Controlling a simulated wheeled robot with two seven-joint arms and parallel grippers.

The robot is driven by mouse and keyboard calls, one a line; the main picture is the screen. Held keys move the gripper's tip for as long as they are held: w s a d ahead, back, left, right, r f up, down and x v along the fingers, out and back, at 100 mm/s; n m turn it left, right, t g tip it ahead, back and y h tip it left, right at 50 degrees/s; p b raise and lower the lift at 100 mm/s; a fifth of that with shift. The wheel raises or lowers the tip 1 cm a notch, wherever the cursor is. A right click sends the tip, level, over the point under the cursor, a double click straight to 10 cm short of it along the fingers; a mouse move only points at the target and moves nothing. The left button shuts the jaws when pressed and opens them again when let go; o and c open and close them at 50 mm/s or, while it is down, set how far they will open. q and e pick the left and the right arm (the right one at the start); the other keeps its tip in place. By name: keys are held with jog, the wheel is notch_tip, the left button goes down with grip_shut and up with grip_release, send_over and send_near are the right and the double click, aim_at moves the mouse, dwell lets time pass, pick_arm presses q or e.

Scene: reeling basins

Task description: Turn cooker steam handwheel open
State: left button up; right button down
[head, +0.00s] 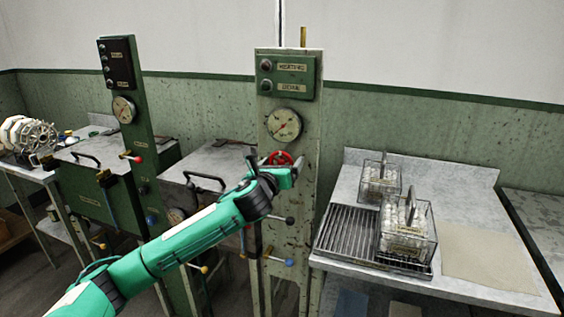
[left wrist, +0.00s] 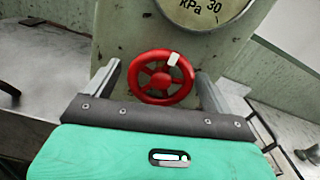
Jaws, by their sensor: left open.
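The red steam handwheel (head: 279,158) sits on the pale green panel post (head: 298,190), just below a round pressure gauge (head: 284,125). In the left wrist view the handwheel (left wrist: 160,77) is large, with spokes and a white mark on its upper right rim. My left gripper (head: 285,172) is at the handwheel and covers its lower part in the head view. Its two fingers (left wrist: 160,88) are open, one on each side of the wheel. Gaps show beside the rim, so contact cannot be told. My right gripper is not in view.
A second panel post (head: 133,110) with a gauge stands to the left beside covered basins. Valve levers stick out below the handwheel. On the right, a grey table (head: 470,185) holds a slatted rack (head: 345,240) and wire baskets (head: 408,235) of white cocoons.

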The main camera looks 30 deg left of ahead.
pick_arm(q)
jog(key=shift+w, duration=0.25)
jog(key=c, duration=1)
